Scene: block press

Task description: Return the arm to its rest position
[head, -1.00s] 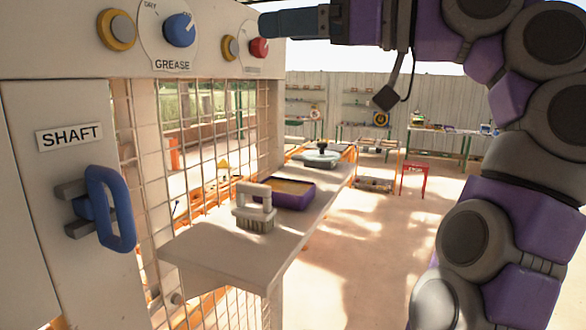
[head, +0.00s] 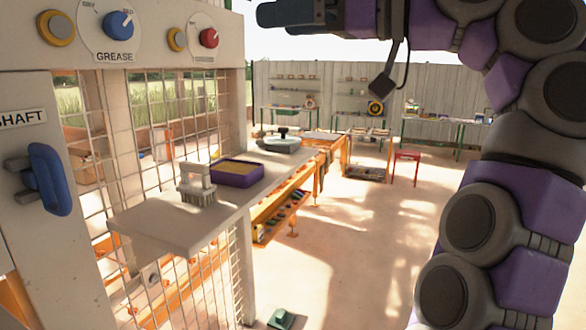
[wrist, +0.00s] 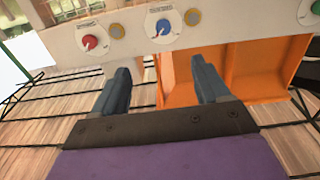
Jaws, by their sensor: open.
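My purple and grey arm is folded along the right side of the head view, its upper part reaching left across the top. My gripper (head: 284,14) is at the top centre, in front of the press panel's right end and apart from it. In the wrist view my gripper (wrist: 162,88) shows two dark blue fingers spread wide with nothing between them. Beyond the fingers, the wrist view shows a red knob (wrist: 90,42) and a blue knob (wrist: 162,27) on the white panel.
The press has a blue GREASE knob (head: 119,24), a red knob (head: 209,38) and a blue SHAFT handle (head: 48,178). A shelf (head: 165,230) holds a brush (head: 196,185) and a purple tray (head: 258,180). A green object (head: 282,318) lies on the floor. Open floor lies right of the shelf.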

